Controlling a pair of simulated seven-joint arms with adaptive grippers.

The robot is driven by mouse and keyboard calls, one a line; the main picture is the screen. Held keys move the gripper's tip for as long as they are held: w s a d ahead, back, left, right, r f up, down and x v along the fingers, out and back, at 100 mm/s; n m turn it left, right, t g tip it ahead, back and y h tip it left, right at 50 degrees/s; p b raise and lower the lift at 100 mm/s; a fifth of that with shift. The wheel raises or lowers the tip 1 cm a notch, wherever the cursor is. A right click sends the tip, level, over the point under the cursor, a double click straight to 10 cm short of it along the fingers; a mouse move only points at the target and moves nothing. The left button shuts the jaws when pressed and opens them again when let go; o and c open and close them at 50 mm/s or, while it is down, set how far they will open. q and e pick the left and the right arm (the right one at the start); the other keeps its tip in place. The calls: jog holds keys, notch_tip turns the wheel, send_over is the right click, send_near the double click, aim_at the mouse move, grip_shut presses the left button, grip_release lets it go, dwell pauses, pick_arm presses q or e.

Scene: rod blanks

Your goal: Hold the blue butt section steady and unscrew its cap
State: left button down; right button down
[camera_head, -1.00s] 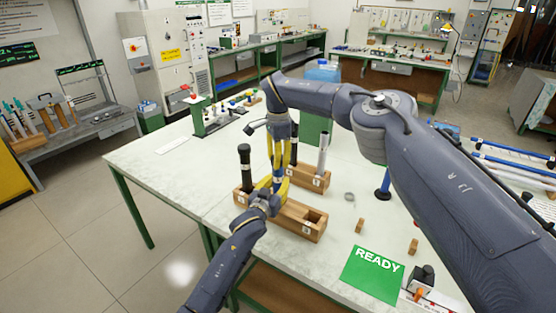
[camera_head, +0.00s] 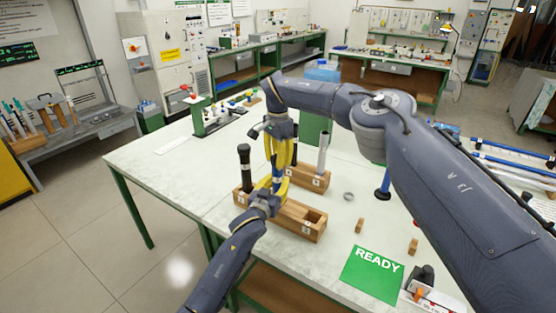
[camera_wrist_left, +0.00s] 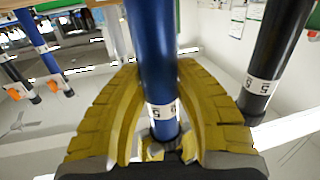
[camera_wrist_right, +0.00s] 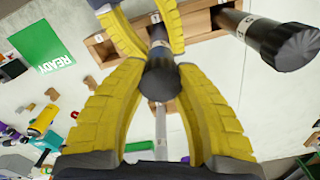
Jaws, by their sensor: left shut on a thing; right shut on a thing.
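The blue butt section (camera_wrist_left: 155,60) stands upright in the front wooden block (camera_head: 310,234). My left gripper (camera_head: 272,192) is low on it, with its yellow fingers on both sides of the blue tube near a white label in the left wrist view. My right gripper (camera_head: 281,158) comes from above. In the right wrist view its yellow fingers are shut on the dark cap (camera_wrist_right: 160,80) at the section's top. The left fingers show just beyond it. In the head view the fingers hide most of the cap, and I cannot tell whether the thread has loosened.
A black section (camera_head: 244,165) stands in the same block, close left of my grippers. A second wooden block (camera_head: 312,180) behind holds a silver section (camera_head: 323,150). A grey ring (camera_head: 348,196), small wooden pieces and a green READY mat (camera_head: 372,273) lie to the right.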

jog(key=shift+r, duration=0.2)
jog(key=shift+r, duration=0.7)
jog(key=shift+r, duration=0.3)
jog(key=shift+r, duration=1.9)
pick_arm(q)
jog(key=c, duration=1)
grip_release()
